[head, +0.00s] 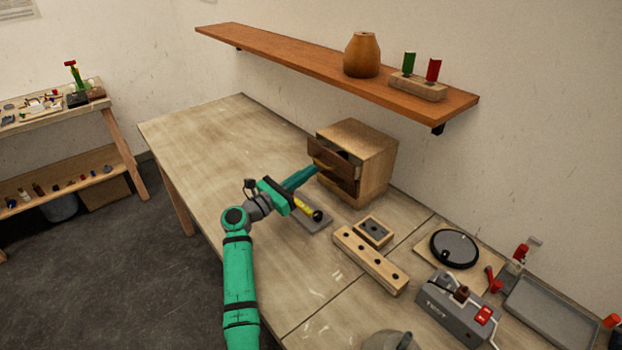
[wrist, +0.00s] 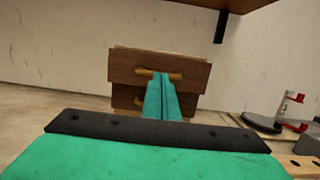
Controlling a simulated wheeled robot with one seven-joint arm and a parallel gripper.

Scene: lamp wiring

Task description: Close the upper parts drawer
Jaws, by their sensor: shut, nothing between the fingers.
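The small wooden parts cabinet (head: 372,152) stands on the workbench against the wall. Its upper drawer (head: 329,156) juts out from the cabinet in the head view. In the wrist view the upper drawer front (wrist: 195,75) faces me, with a light wooden bar handle. The lower drawer front (wrist: 125,97) shows below it, partly hidden by my fingers. My gripper (head: 314,170) is shut and empty, its fingertips at the drawer front. In the wrist view the fingertips (wrist: 160,76) overlap the upper handle; I cannot tell whether they touch it.
A wooden shelf (head: 290,62) runs above the cabinet, holding a wooden vase (head: 362,55) and a block with green and red pegs (head: 418,88). A holed wooden bar (head: 370,262), a round black disc (head: 454,248) and a grey tester (head: 455,303) lie to the right. The bench's left part is clear.

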